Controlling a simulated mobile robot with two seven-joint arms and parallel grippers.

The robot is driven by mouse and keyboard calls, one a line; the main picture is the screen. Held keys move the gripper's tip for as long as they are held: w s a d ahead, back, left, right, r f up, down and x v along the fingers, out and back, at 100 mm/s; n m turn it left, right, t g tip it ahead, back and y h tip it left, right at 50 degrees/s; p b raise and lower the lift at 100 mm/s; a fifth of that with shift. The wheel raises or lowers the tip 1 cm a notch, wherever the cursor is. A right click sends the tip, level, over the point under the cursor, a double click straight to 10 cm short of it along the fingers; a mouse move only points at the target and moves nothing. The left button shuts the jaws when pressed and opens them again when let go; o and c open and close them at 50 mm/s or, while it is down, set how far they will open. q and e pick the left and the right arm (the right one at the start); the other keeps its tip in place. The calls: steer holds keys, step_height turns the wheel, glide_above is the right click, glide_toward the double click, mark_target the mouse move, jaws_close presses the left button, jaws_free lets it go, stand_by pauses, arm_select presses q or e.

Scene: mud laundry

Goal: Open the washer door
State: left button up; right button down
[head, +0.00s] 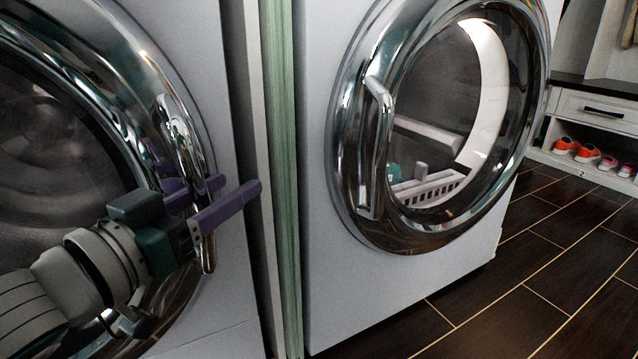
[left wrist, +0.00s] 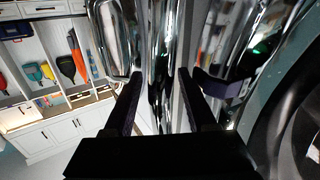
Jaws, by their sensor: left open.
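The left front-loading machine (head: 225,300) has a round door (head: 110,55) with a wide chrome rim and dark glass; it looks shut. Its upright chrome handle (head: 177,128) is on the right side of the rim. My left gripper (head: 240,185) is open at the lower half of this handle, its purple fingers appearing to lie on either side of it. In the left wrist view, chrome shows between the two dark fingers (left wrist: 161,78); whether they touch it I cannot tell. Part of the handle is hidden behind the fingers. My right gripper is not in view.
A second white machine (head: 325,290) stands to the right, its chrome-rimmed door (head: 365,60) looking shut. A green strip (head: 282,150) runs between the machines. Dark tiled floor (head: 530,270) is clear at lower right. A shoe cubby (head: 600,115) stands beyond.

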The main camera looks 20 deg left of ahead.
arm_select(q)
jaws_close()
stand_by(0.3)
stand_by(1.1)
